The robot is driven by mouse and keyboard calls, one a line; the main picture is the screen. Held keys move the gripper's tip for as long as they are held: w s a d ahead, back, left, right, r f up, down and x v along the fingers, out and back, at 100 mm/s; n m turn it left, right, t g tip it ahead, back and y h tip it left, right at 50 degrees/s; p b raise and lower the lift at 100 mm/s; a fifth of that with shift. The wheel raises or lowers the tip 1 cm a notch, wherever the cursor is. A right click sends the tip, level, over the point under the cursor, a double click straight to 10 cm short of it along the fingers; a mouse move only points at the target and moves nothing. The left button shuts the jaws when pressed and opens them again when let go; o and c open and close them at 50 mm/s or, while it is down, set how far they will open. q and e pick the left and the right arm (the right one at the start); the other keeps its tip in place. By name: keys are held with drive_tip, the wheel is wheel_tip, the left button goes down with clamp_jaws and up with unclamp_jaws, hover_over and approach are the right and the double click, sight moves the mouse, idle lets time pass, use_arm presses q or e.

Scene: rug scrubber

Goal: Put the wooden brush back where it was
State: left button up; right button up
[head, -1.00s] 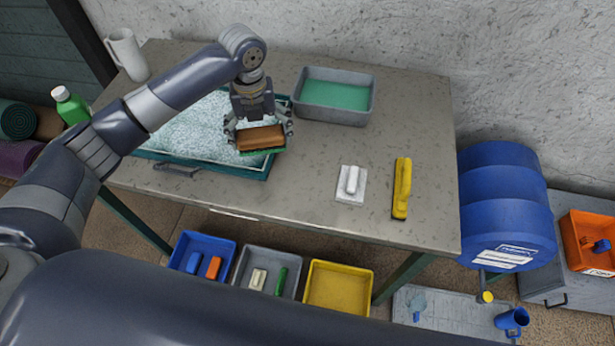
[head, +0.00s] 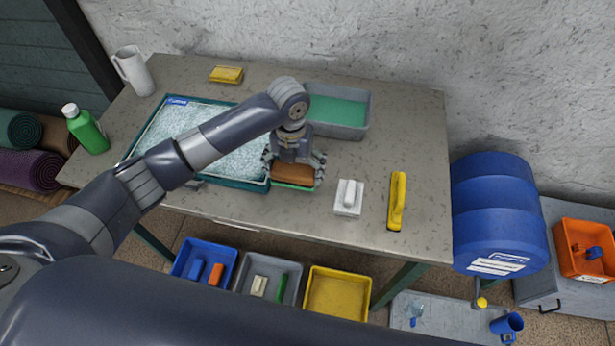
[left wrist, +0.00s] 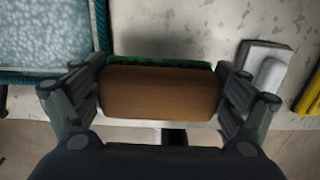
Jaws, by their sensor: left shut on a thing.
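The wooden brush (head: 293,175) has a brown block with green bristles along its lower edge. My left gripper (head: 294,168) is shut on it, over the table just right of the teal-rimmed tray. In the left wrist view the brush's brown block (left wrist: 160,92) sits between the two fingers (left wrist: 160,97), with a green strip behind it and a shadow on the table beyond. Whether the bristles touch the table I cannot tell. My right gripper is not in view.
A grey basin (head: 340,130) of green liquid stands behind. The teal tray (head: 150,125) holds a pale speckled rug. A yellow sponge-like block (head: 226,74) lies at the back.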

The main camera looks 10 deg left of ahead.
sight(309, 171)
use_arm(q)
drive_tip(key=d, duration=0.2)
drive_tip(key=shift+s+d+p, duration=0.25)
drive_tip(key=shift+d+p, duration=0.05)
drive_tip(key=shift+p, duration=0.05)
drive_tip(key=shift+s+d, duration=0.15)
drive_tip(key=shift+d, duration=0.45)
drive_tip(key=f+p, duration=0.1)
drive_tip(key=f, duration=0.2)
drive_tip(key=shift+a+p, duration=0.2)
drive_tip(key=shift+p, duration=0.1)
drive_tip(key=shift+f, duration=0.45)
drive_tip(key=shift+f, duration=0.1)
drive_tip(key=o, duration=1.3)
